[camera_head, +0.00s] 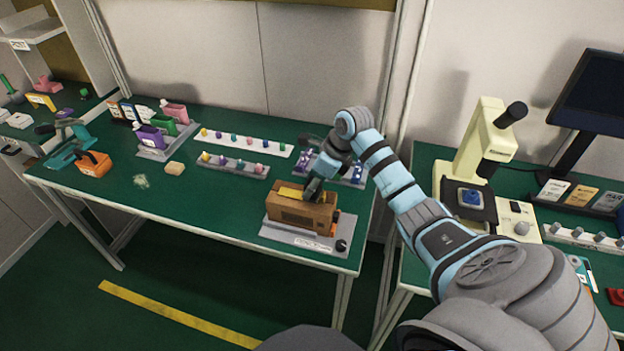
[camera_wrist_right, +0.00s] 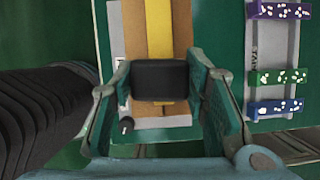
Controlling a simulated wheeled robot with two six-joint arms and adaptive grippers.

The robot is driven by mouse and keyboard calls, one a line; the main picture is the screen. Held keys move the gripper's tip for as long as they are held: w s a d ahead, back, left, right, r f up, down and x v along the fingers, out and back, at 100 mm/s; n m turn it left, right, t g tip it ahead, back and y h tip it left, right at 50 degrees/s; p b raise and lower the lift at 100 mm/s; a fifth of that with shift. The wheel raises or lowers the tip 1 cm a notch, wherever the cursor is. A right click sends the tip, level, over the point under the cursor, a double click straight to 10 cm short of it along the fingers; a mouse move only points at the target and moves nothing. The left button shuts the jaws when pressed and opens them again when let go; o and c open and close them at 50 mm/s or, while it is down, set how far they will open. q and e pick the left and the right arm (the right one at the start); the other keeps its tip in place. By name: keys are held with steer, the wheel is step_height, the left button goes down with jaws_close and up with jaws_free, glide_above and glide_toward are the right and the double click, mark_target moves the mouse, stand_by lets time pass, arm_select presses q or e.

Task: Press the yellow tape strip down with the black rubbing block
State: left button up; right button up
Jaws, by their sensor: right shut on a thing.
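A brown box (camera_head: 298,212) sits on a grey plate (camera_head: 285,237) near the front right of the left green bench. A yellow tape strip (camera_head: 290,192) runs along its top; it also shows in the right wrist view (camera_wrist_right: 159,28). My right gripper (camera_head: 314,190) is over the right part of the box. In the right wrist view its fingers (camera_wrist_right: 161,80) are shut on the black rubbing block (camera_wrist_right: 160,82). The block lies across the strip and hides part of it. I cannot tell whether they touch. My left gripper is not in view.
A black knob (camera_head: 341,245) stands on the plate's front right corner. Behind the box are a grey rack (camera_head: 232,170) and a white rack (camera_head: 244,144) with coloured pegs. A tan block (camera_head: 175,168) lies left.

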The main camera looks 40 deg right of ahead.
steer(key=shift+a, duration=0.1)
steer(key=shift+w, duration=0.25)
steer(key=shift+w+f, duration=0.35)
steer(key=shift+w, duration=0.05)
steer(key=shift+s, duration=0.25)
steer(key=shift+f, duration=0.1)
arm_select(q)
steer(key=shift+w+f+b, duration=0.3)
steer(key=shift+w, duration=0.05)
arm_select(e)
steer(key=shift+f, duration=0.15)
steer(key=shift+w, duration=0.1)
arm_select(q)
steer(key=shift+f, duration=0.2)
arm_select(e)
steer(key=shift+f, duration=0.2)
